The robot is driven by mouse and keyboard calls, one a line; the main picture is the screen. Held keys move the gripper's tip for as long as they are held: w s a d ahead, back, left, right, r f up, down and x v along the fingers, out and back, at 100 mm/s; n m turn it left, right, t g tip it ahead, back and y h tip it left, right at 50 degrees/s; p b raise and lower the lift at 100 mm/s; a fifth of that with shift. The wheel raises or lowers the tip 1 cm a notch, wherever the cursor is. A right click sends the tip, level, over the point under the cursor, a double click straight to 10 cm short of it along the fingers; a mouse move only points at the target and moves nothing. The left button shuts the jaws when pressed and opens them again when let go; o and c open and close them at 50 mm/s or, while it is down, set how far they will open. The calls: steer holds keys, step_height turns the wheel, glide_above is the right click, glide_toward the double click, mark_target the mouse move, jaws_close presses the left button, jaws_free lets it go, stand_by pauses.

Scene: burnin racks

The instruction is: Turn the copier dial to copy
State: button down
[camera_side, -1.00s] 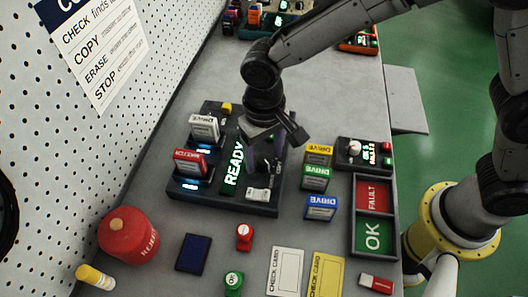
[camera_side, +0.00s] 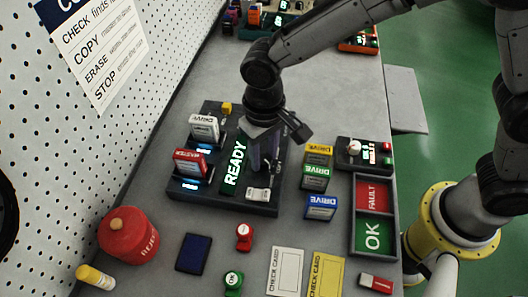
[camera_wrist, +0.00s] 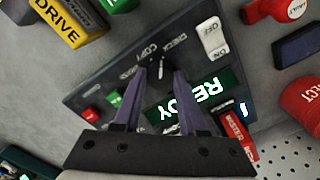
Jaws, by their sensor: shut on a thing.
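The copier (camera_side: 226,200) is a dark console with a green lit screen (camera_side: 233,165) reading READY; it also shows in the wrist view (camera_wrist: 95,82). My gripper (camera_side: 262,166) points down over the console, right of the screen. In the wrist view my gripper (camera_wrist: 160,72) has its two purple fingertips close together, shut on the copier dial (camera_wrist: 160,66). The fingers mostly hide the dial. Printed labels CHECK, COPY and a third word arc around it, with COPY just beyond the fingertips. I cannot tell exactly which label the dial points to.
A red MASTER drive (camera_side: 190,162) and a white drive (camera_side: 204,128) stand in the copier's slots. A white switch (camera_side: 258,194) sits near the dial. Yellow, green and blue drives (camera_side: 320,207) stand close to the right, beside the FAULT/OK tray (camera_side: 353,215).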

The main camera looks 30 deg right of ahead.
mark_target(264, 158)
steer(key=n, duration=0.4)
steer(key=shift+r, duration=0.1)
steer(key=shift+n, duration=1.8)
steer(key=shift+c, duration=2.3)
jaws_free()
step_height(264, 158, up, 14)
